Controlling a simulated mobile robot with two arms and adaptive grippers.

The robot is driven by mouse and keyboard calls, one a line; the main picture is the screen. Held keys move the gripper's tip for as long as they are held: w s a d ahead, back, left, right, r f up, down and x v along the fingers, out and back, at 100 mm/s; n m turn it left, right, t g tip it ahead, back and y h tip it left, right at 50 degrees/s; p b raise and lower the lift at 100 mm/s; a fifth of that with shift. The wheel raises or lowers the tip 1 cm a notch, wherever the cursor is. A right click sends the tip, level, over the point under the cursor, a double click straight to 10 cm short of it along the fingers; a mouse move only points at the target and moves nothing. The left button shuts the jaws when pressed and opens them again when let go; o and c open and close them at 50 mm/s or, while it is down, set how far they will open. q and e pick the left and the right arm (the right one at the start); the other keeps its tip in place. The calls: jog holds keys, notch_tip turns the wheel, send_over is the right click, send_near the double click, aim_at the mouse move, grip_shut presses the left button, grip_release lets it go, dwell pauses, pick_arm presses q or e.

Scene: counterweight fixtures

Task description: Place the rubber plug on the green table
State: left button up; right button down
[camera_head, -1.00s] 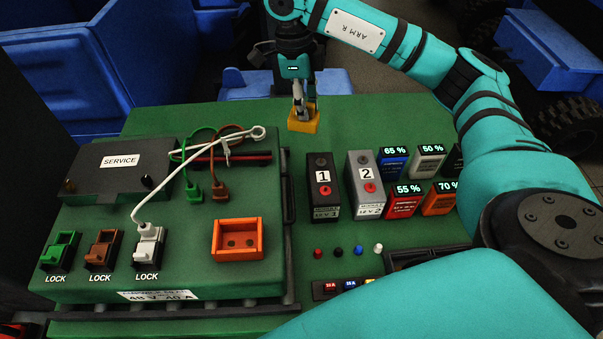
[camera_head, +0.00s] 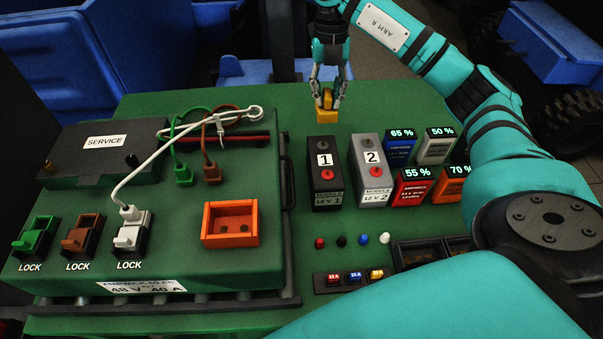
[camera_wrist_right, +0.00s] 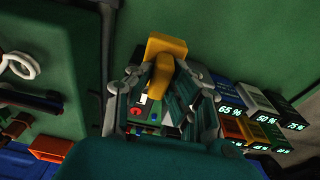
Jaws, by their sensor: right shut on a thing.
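The yellow rubber plug (camera_head: 327,117) is held in my right gripper (camera_head: 328,98), over the far part of the green table (camera_head: 383,94), behind the numbered modules. My right gripper's fingers are closed on the plug's narrower upper part, and its block-like end points down. In the right wrist view the plug (camera_wrist_right: 166,47) sits between the fingertips, with the green tabletop (camera_wrist_right: 225,35) beyond it. I cannot tell whether the plug touches the table. My left gripper is not in view.
Modules 1 (camera_head: 325,174) and 2 (camera_head: 369,171) stand just in front of the plug. Several percent-labelled blocks (camera_head: 412,184) are to their right. A raised green fixture (camera_head: 150,255) with cables and an orange socket (camera_head: 230,223) fills the left. The table's back strip is clear.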

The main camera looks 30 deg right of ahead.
notch_tip(320, 180, down, 11)
jog(key=shift+r, duration=0.1)
dwell(0.5)
jog(key=shift+b, duration=0.3)
jog(key=c, duration=1.2)
grip_release()
jog(key=shift+f, duration=0.2)
jog(key=r, duration=0.8)
jog(key=w+r+p, duration=0.1)
jog(key=r, duration=0.3)
jog(key=shift+w+d+r, duration=0.1)
jog(key=shift+d+r, duration=0.05)
jog(key=shift+d, duration=0.2)
